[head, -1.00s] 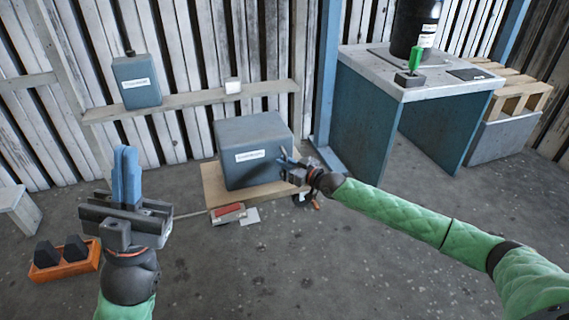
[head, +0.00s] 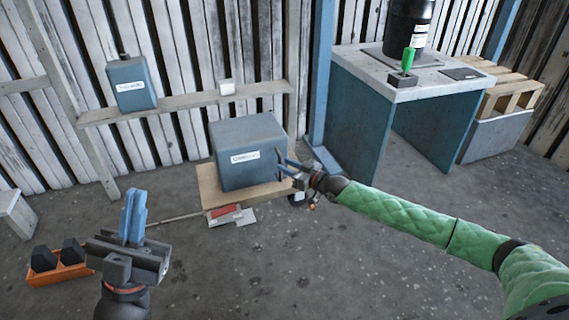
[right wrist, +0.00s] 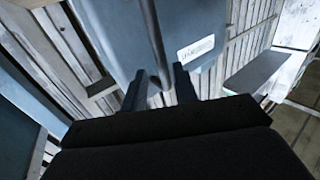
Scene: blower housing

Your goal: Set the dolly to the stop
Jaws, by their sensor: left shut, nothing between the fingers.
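The dolly (head: 209,198) is a low wooden platform on the floor by the plank wall, with a big grey-blue labelled box (head: 246,135) on it. I cannot tell which thing is the stop. My right gripper (head: 282,160) is open at the box's right side; in the right wrist view its two fingers (right wrist: 160,90) stand apart close to the box's face (right wrist: 115,35). I cannot tell whether they touch it. My left gripper (head: 133,212) is shut and empty, blue fingers up, at the lower left, well apart from the dolly.
A red-and-grey item (head: 226,214) lies at the dolly's front edge, with a thin rod running left. An orange tray (head: 62,273) holds two black blocks. A blue workbench (head: 362,110) and a blue post (head: 322,75) stand right.

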